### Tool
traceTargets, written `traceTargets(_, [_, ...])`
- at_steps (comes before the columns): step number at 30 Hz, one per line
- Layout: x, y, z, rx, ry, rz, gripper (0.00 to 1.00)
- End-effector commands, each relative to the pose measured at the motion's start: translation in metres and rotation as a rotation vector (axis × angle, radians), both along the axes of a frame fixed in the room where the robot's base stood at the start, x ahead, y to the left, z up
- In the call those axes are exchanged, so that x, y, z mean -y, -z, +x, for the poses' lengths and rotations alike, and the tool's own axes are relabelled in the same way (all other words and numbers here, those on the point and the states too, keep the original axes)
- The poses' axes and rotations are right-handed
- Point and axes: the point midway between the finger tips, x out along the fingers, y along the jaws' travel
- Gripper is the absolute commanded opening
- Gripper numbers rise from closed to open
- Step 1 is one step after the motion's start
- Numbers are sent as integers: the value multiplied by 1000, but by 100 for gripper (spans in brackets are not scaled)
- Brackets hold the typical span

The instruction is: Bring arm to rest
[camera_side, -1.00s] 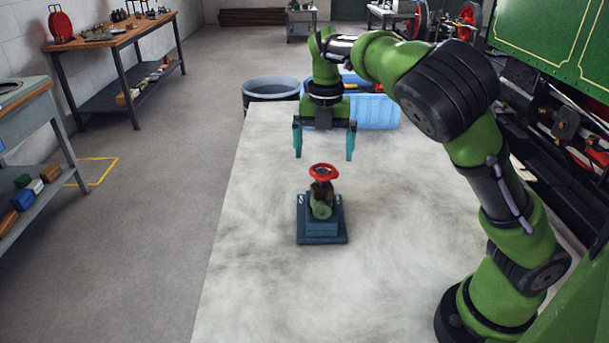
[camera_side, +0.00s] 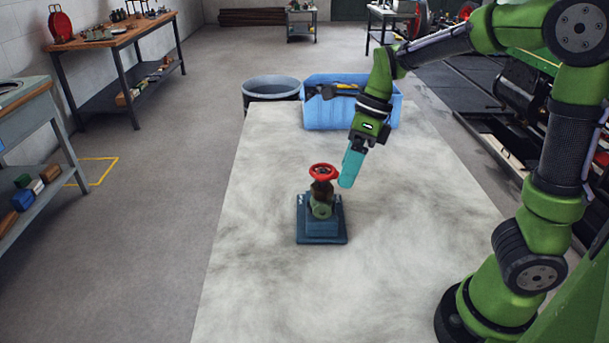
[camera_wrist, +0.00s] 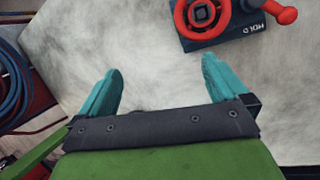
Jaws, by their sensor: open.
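My green arm reaches in from the right in the side view. My gripper (camera_side: 348,168) has teal fingers and hangs tilted above the table, to the right of the valve as pictured. In the wrist view my gripper (camera_wrist: 160,75) is open, with only bare table between its two fingers. The valve, with a red handwheel (camera_side: 323,171), stands upright on a dark blue stepped base (camera_side: 321,232) on the table. The red handwheel also shows at the top of the wrist view (camera_wrist: 182,22), apart from the fingers.
A blue crate (camera_side: 315,117) with dark tools stands at the table's far end, beside a dark round bin (camera_side: 270,83). The pale table (camera_side: 260,290) is otherwise bare. A workbench (camera_side: 95,43) stands at the far left. Coiled blue hose (camera_wrist: 12,90) shows in the wrist view.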

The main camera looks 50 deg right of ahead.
Motion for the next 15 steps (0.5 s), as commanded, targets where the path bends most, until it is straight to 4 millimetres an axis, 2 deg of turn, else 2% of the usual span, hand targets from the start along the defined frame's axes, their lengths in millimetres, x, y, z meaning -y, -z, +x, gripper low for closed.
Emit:
traceTargets(4, [-13,-19,-25,297,-465,-30,100])
traceTargets(7, [-23,-32,-42,512,-804,-128,100])
traceTargets(12, [-36,-49,-71,800,-1371,-422,100])
traceTargets(15, [-41,-54,-84,878,-1653,-615,100])
